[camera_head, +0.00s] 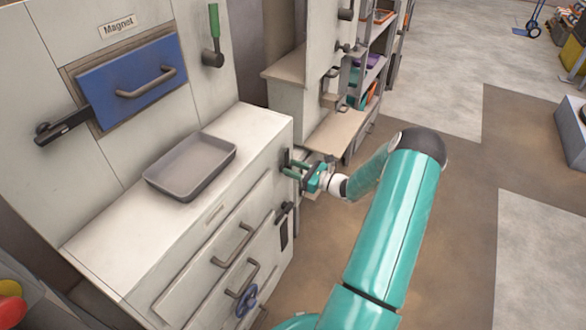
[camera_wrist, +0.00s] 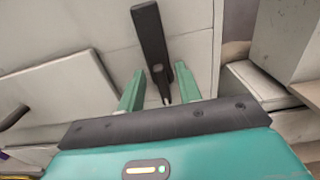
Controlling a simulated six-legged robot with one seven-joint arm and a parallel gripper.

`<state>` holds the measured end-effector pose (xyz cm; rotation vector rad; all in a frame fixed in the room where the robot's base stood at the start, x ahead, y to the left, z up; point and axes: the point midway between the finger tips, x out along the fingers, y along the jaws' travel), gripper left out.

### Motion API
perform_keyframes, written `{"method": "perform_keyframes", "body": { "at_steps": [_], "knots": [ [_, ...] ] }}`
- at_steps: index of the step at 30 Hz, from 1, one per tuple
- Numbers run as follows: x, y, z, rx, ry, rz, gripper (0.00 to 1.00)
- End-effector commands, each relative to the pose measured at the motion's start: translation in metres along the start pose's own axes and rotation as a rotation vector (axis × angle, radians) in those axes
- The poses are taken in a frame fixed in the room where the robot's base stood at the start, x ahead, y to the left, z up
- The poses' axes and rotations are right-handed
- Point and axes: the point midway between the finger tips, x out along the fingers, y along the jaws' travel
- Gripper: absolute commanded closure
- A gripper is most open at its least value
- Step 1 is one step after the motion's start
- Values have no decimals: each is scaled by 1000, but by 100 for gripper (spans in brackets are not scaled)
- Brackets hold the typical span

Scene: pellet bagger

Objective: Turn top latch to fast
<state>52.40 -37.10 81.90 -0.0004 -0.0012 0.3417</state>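A dark latch lever (camera_wrist: 150,40) stands on the pale cabinet front in the wrist view. Its lower end lies between the two green fingers of my gripper (camera_wrist: 160,69). The fingers are apart, with a gap on each side of the lever. In the head view my gripper (camera_head: 292,168) is at the right upper edge of the cabinet front, beside the dark upper latch (camera_head: 285,158), which it partly hides. A second dark latch (camera_head: 283,212) sits lower on the same front. No "fast" marking is readable.
A grey tray (camera_head: 192,165) lies on the cabinet top (camera_head: 110,237). Drawer handles (camera_head: 232,245) and a blue handwheel (camera_head: 246,301) project from the front. A blue drawer (camera_head: 130,80) marked Magnet is behind. Shelving (camera_head: 335,130) stands close beyond my gripper; open floor lies to the right.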

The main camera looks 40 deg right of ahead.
Motion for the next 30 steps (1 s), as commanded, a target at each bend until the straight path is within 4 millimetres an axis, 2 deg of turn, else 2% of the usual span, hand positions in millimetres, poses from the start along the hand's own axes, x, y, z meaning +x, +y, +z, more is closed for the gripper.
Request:
{"method": "perform_keyframes", "body": {
  "at_steps": [10,15,30],
  "knots": [
    [6,-1,0,0,0,0,67],
    [6,-1,0,0,0,0,100],
    [5,1,0,-77,1,1,100]
  ]
}}
